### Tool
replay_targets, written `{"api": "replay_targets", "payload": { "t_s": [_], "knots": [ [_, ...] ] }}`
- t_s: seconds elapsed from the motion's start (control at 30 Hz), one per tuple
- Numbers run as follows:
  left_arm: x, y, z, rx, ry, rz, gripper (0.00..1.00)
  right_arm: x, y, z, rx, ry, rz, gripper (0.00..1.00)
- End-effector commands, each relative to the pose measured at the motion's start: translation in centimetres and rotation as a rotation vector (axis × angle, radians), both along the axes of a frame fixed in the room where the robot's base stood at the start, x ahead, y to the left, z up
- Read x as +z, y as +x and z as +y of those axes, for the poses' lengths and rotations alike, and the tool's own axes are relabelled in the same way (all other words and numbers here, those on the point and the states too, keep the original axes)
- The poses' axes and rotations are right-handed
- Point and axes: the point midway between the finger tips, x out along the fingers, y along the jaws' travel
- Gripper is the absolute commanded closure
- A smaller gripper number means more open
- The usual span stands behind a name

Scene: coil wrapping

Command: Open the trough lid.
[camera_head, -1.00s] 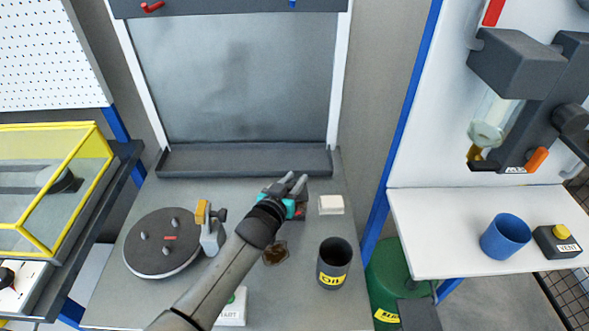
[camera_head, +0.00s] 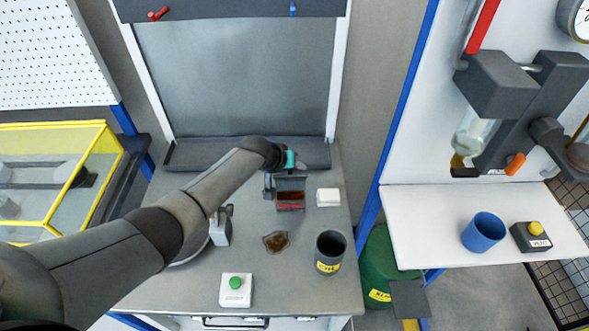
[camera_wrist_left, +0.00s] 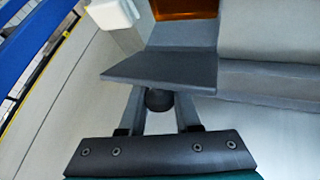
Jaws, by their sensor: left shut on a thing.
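The trough (camera_head: 290,208) is a small dark box with a red mark on its front, at the bench's middle right. Its amber-brown inside (camera_head: 291,196) is uncovered and also shows in the left wrist view (camera_wrist_left: 185,9). The dark grey lid (camera_wrist_left: 163,69) stands raised from the trough at its far side, so the trough is open. My left gripper (camera_head: 299,164) is behind the trough. In the left wrist view, its fingers (camera_wrist_left: 160,103) are shut on the lid's round dark knob (camera_wrist_left: 158,98). My right gripper is out of view.
A white block (camera_head: 328,197) stands right of the trough. My left arm covers the round plate. A grey ledge (camera_head: 190,155) runs along the back.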

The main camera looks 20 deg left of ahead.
Motion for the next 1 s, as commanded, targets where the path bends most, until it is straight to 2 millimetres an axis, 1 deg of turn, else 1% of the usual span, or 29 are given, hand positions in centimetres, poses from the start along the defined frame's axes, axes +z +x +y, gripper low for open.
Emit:
{"api": "replay_targets", "payload": {
  "t_s": [0.03,0.2,0.5,0.73,1.0],
  "knots": [
    [-0.3,0.4,0.1,0.002,-0.013,0.039,1.0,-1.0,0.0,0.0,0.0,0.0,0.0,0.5],
    [-0.7,0.7,0.1,0.002,-0.055,0.178,1.0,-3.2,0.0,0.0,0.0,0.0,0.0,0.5],
    [-0.9,0.8,0.1,0.002,-0.098,0.332,1.0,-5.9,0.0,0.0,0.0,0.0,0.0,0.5],
    [-0.9,0.8,0.2,0.001,-0.116,0.398,1.0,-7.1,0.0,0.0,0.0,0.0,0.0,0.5],
    [-0.9,0.7,0.1,0.0,-0.122,0.428,1.0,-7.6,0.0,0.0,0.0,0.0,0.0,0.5]
  ]
}}
